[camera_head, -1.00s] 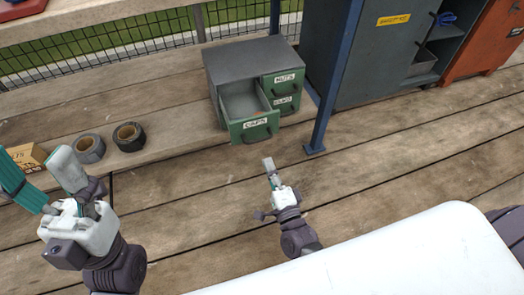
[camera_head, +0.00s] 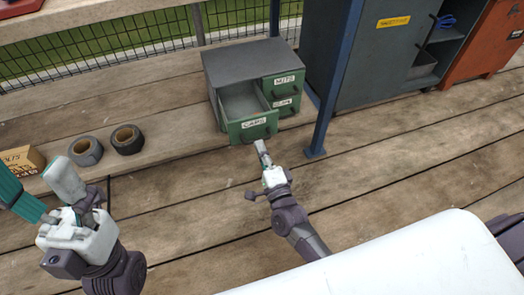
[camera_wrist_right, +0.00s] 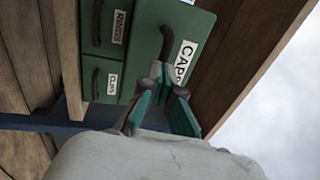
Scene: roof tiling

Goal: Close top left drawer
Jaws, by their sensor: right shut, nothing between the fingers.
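The grey cabinet (camera_head: 250,62) has green drawer fronts. Its top left drawer (camera_head: 252,127), labelled CAPS, stands pulled out and looks empty inside. My right gripper (camera_head: 262,148) is shut and empty, with its fingertips at the lower front of this drawer, close to its handle. In the right wrist view the CAPS drawer front (camera_wrist_right: 196,28) and its dark handle (camera_wrist_right: 162,62) are just beyond the fingers (camera_wrist_right: 160,98); I cannot tell whether they touch. My left gripper (camera_head: 62,196) is at the lower left, away from the cabinet, with its fingers apart.
Two tape rolls (camera_head: 127,139) and a cardboard box (camera_head: 20,162) are on the wooden shelf to the left. A blue post (camera_head: 334,85) stands just right of the cabinet, before a grey locker (camera_head: 375,60). The plank floor (camera_head: 400,160) in front is clear.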

